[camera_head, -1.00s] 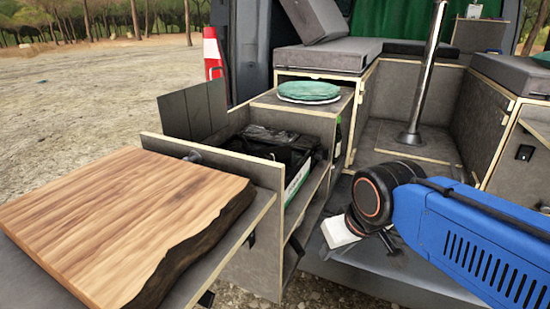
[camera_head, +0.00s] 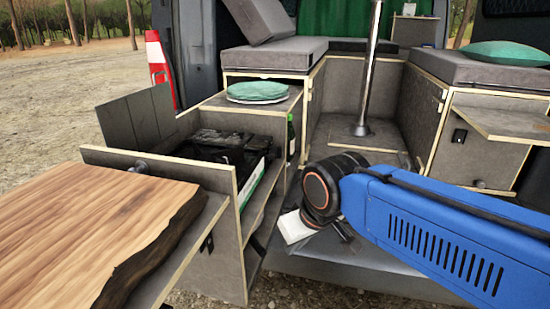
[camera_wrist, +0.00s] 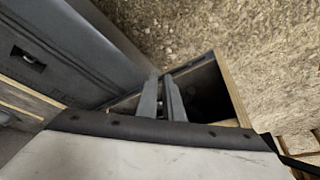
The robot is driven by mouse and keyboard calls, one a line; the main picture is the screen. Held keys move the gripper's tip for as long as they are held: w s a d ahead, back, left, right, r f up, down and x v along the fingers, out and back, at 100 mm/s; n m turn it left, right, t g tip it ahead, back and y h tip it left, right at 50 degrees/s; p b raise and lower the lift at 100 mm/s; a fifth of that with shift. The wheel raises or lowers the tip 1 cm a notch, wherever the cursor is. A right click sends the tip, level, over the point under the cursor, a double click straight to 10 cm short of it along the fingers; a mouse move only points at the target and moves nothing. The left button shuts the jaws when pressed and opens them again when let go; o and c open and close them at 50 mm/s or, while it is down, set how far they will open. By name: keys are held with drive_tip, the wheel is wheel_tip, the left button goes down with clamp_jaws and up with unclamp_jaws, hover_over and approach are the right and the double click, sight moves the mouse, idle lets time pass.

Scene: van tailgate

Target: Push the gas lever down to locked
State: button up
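I cannot clearly make out the gas lever in either view. A small grey knob (camera_head: 138,166) stands behind the wooden board, at the pulled-out unit's panel; I cannot tell if it is the lever. My gripper (camera_wrist: 162,92) shows in the wrist view as two grey fingers close together with a narrow gap and nothing visible between them. In the head view my blue arm comes in from the right, with its wrist in front of the van floor, right of the pulled-out unit. The fingertips are mostly hidden there.
A thick wooden board (camera_head: 85,235) lies at the front left. A metal pole (camera_head: 371,70) stands behind my arm. Gravel lies below.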

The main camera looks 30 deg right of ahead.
drive_tip(key=w+d+r+m, duration=0.1)
drive_tip(key=w+r+m, duration=0.2)
drive_tip(key=r, duration=0.1)
drive_tip(key=w+r+m+g, duration=0.1)
drive_tip(key=w+r+m, duration=0.2)
drive_tip(key=w+r, duration=0.1)
drive_tip(key=w+d+r+m+g, duration=0.1)
drive_tip(key=w+r+m, duration=0.2)
drive_tip(key=r, duration=0.1)
drive_tip(key=shift+w+d+r, duration=0.3)
drive_tip(key=shift+w+d, duration=0.05)
drive_tip(key=shift+w, duration=0.05)
clamp_jaws()
drive_tip(key=w+d+r+m+g, duration=0.1)
drive_tip(key=w+d+r+m, duration=0.2)
drive_tip(key=w+r+m, duration=0.1)
drive_tip(key=w+d+r+m+g+y, duration=0.1)
drive_tip(key=w+d+r+m, duration=0.1)
drive_tip(key=w+r+m, duration=0.2)
drive_tip(key=w+m, duration=0.2)
drive_tip(key=w, duration=0.2)
drive_tip(key=shift+d+r+g, duration=0.3)
drive_tip(key=shift+d+r, duration=0.05)
drive_tip(key=shift+d, duration=0.05)
drive_tip(key=shift+f, duration=0.1)
